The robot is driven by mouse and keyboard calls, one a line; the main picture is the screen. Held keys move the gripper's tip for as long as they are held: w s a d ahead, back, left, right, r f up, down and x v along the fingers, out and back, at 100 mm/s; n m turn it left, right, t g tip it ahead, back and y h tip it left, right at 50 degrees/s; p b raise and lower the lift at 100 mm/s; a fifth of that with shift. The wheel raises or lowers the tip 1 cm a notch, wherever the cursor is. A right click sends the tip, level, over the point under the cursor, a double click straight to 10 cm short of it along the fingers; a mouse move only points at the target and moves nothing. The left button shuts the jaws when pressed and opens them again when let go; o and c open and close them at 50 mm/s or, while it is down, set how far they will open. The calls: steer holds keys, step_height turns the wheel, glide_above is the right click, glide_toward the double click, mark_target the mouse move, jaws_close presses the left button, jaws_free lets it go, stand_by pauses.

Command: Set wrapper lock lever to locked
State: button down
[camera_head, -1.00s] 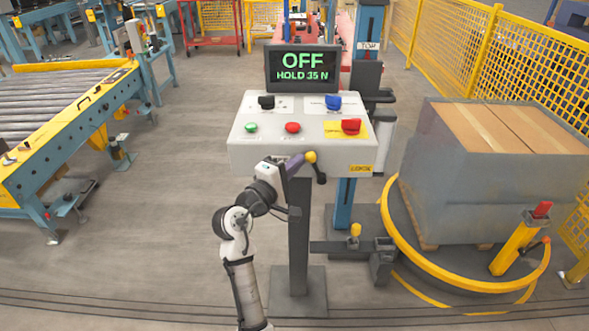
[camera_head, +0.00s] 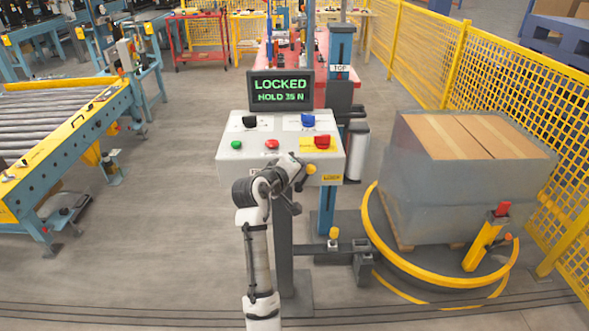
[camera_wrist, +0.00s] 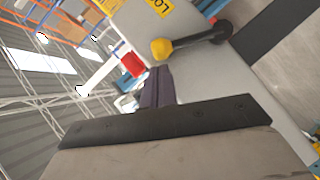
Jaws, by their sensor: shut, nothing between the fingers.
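The wrapper lock lever is a black arm with a yellow knob (camera_head: 311,169) on the front face of the grey control console (camera_head: 228,172). In the head view the knob lies toward the yellow label. The wrist view shows the lever's yellow knob (camera_wrist: 161,48) and black shaft (camera_wrist: 205,36). My gripper (camera_wrist: 158,72) is shut and empty, its dark purple fingertips close to the knob. I cannot tell whether they touch it. In the head view my wrist hides part of the console front and the lever's base. The display (camera_head: 281,90) reads "LOCKED, HOLD 35 N".
The console top carries a black knob (camera_head: 249,122), a blue knob (camera_head: 308,121), a red knob (camera_head: 322,142) and green and red buttons. A wrapped pallet load (camera_head: 400,195) stands on a yellow-rimmed turntable at right. A roller conveyor (camera_head: 60,150) is at left, with open floor between.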

steer(key=shift+w+d+f+p, duration=0.15)
steer(key=shift+d+p, duration=0.15)
steer(key=shift+d, duration=0.6)
steer(key=b+v, duration=0.3)
steer(key=v, duration=1.1)
